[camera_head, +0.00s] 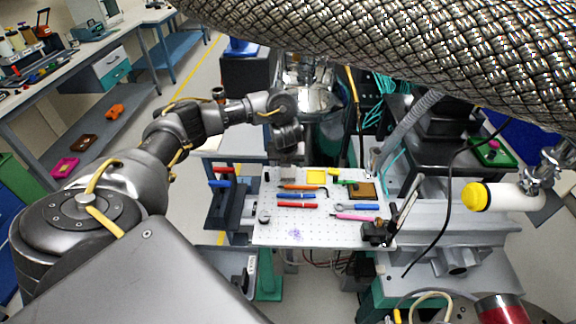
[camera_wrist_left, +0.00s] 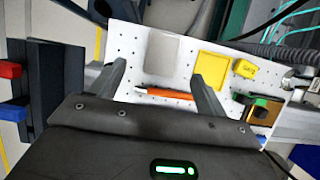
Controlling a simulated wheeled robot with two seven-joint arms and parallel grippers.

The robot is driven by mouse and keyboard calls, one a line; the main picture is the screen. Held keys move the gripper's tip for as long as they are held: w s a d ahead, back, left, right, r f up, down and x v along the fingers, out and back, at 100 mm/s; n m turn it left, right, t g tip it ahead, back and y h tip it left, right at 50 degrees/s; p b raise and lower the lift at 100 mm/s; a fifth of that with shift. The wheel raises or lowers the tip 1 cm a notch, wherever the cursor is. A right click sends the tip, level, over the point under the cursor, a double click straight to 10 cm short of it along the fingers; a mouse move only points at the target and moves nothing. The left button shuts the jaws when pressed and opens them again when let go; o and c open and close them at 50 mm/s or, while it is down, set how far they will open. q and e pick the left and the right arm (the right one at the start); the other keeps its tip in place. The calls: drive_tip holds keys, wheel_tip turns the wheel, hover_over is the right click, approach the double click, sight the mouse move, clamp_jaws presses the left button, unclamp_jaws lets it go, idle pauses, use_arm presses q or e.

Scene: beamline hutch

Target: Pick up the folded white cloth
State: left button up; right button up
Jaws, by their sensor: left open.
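A pale grey-white flat rectangle, which looks like the folded white cloth (camera_wrist_left: 163,52), lies on the white perforated board (camera_wrist_left: 129,38). In the head view the cloth (camera_head: 288,172) shows only in part, near the board's far edge below my left gripper (camera_head: 289,160). In the left wrist view my left gripper (camera_wrist_left: 158,72) is open and empty, with its fingers pointing toward the cloth, one on each side in the picture. The gap in height is hard to judge. My right gripper is not in view.
An orange tool (camera_wrist_left: 163,93) lies just near the cloth, and a yellow tray (camera_wrist_left: 211,70) lies to its right. Blue, red and pink tools (camera_head: 352,217) lie on the board. A thick braided hose (camera_head: 420,50) crosses the upper right of the head view.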

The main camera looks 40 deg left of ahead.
sight(288, 170)
use_arm(q)
drive_tip(key=shift+w+a+f, duration=0.2)
drive_tip(key=shift+f, duration=0.4)
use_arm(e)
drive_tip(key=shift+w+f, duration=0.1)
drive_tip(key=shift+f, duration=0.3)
use_arm(q)
drive_tip(key=shift+f+b, duration=0.25)
drive_tip(key=shift+b, duration=0.05)
drive_tip(key=x, duration=0.3)
drive_tip(key=shift+w+f, duration=0.2)
drive_tip(key=shift+w, duration=0.1)
drive_tip(key=shift+w+a+f, duration=0.15)
drive_tip(key=shift+w+f, duration=0.05)
drive_tip(key=shift+f, duration=0.3)
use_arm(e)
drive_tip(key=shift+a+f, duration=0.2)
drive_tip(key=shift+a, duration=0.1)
use_arm(q)
drive_tip(key=c, duration=1.1)
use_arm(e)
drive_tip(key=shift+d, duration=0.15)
use_arm(q)
drive_tip(key=shift+r, duration=0.1)
